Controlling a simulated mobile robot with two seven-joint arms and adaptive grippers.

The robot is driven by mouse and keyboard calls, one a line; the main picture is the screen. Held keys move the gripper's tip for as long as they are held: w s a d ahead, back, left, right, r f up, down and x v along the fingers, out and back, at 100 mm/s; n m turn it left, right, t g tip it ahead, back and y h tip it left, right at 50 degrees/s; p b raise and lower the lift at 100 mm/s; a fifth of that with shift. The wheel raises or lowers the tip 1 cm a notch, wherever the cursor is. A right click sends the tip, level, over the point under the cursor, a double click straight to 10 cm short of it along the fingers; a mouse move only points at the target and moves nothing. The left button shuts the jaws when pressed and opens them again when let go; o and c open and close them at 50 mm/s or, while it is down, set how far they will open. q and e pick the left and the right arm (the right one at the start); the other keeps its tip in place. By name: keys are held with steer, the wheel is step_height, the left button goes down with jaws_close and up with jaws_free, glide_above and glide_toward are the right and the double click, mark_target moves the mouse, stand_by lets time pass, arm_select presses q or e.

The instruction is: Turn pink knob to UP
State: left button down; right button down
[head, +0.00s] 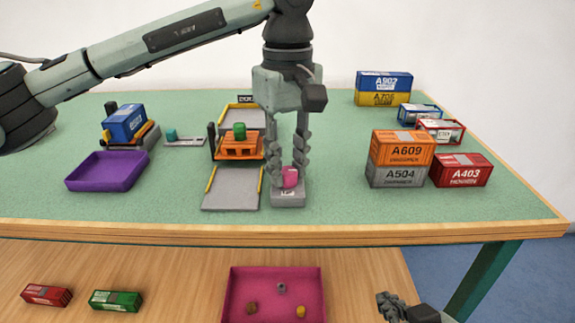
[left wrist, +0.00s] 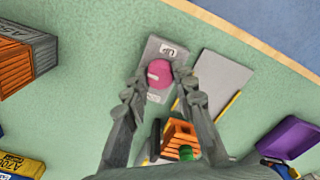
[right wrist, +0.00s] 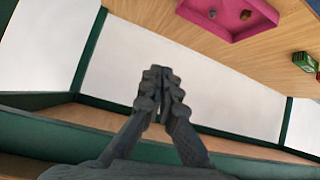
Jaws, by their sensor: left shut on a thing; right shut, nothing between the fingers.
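The pink knob (head: 290,177) stands on a small grey base (head: 288,197) near the front of the green table. The base carries an "UP" label on its front side, which shows in the left wrist view (left wrist: 168,50), and another label on the opposite side, too small to read. My left gripper (head: 288,172) comes down from above and is shut on the pink knob, a finger on each side of it. The left wrist view shows the knob (left wrist: 160,73) between the fingertips. My right gripper (right wrist: 161,82) is shut and empty, low at the front right in the head view (head: 393,306).
Stacked containers (head: 401,150) stand to the right. A purple tray (head: 106,171) lies left. A magenta tray (head: 234,295) with small items sits on the lower wooden surface.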

mark_target(288, 171)
arm_select(q)
steer(key=m, duration=0.3)
steer(key=shift+m, duration=0.4)
steer(key=m, duration=0.4)
steer(key=shift+m, duration=0.3)
steer(key=m, duration=0.5)
steer(key=shift+b, duration=0.3)
steer(key=shift+m, duration=2)
arm_select(e)
steer(key=shift+t+y, duration=0.5)
steer(key=shift+t, duration=0.4)
steer(key=shift+w+a+r, duration=0.5)
steer(key=shift+a+r, duration=0.2)
steer(key=shift+r, duration=0.05)
steer(key=shift+w+a+r, duration=0.45)
steer(key=shift+a+r, duration=0.2)
steer(key=shift+r, duration=0.1)
arm_select(q)
steer(key=c, duration=1.2)
jaws_free()
steer(key=shift+r, duration=0.15)
step_height(288, 171, up, 12)
steer(key=shift+f, duration=0.1)
